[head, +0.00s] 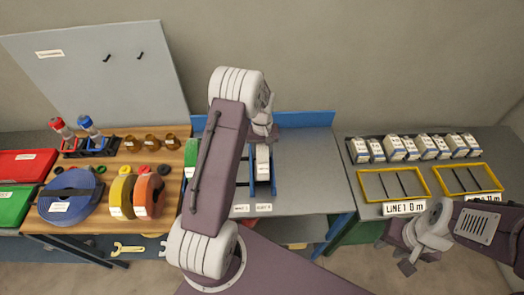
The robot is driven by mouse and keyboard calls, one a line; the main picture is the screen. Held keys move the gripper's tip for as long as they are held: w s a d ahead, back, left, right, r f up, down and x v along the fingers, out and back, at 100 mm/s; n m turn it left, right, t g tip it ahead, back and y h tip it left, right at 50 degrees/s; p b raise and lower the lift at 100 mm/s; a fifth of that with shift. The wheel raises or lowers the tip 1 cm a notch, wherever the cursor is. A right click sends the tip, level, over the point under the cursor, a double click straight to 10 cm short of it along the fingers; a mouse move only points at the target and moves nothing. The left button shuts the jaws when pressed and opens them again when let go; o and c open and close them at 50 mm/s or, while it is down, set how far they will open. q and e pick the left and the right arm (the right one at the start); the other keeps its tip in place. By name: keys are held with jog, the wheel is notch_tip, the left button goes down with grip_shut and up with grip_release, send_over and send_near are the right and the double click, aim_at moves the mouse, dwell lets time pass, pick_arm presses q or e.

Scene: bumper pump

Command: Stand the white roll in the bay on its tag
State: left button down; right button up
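A white roll-like piece (262,166) stands on edge in a blue-sided bay (273,176) on the grey bench. My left arm crosses in front of the bay, and its wrist hangs just above the white piece. The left fingers do not show clearly, so I cannot tell whether they touch it. Two white tags, a left one (241,208) and a right one (264,207), sit on the bench's front edge; their print is too small to read. My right gripper (416,258) hangs low at the right, in front of the right bench and away from the bay; its opening is unclear.
A green piece (191,157) stands at the table's right edge. Yellow frames (394,200) and several boxes occupy the right bench. Grey bench right of the bay is clear.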

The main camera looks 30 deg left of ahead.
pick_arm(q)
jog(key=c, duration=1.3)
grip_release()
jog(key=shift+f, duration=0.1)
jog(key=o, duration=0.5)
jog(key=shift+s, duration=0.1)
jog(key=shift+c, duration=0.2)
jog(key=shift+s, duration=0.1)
